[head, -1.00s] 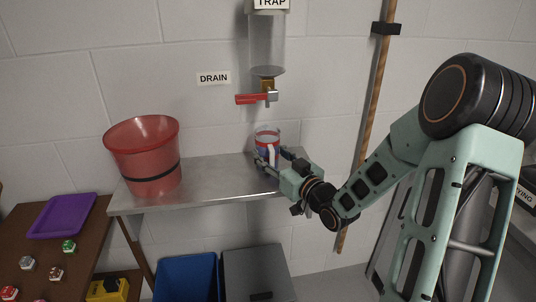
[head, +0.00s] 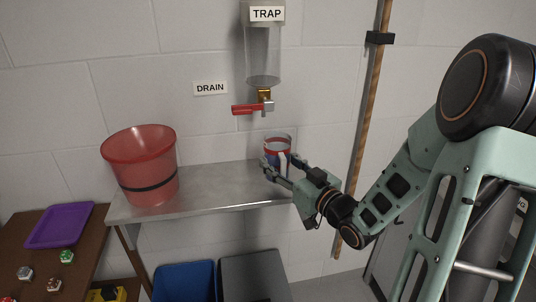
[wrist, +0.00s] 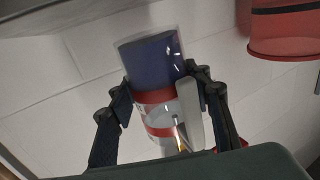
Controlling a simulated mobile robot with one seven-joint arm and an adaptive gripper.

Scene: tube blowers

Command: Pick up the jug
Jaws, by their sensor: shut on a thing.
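The jug (head: 278,150) is a small clear vessel with blue and red bands and a pale handle. It is at the right end of the metal shelf (head: 220,186), below and a little right of the trap's outlet. My gripper (head: 278,168) is shut on the jug, with a finger on each side.
The trap (head: 263,55), with a red-handled valve (head: 246,109), hangs on the wall above. A red bucket (head: 140,165) stands at the shelf's left, also in the wrist view (wrist: 285,30). A wooden pole (head: 372,90) is at right. Bins (head: 185,281) stand below.

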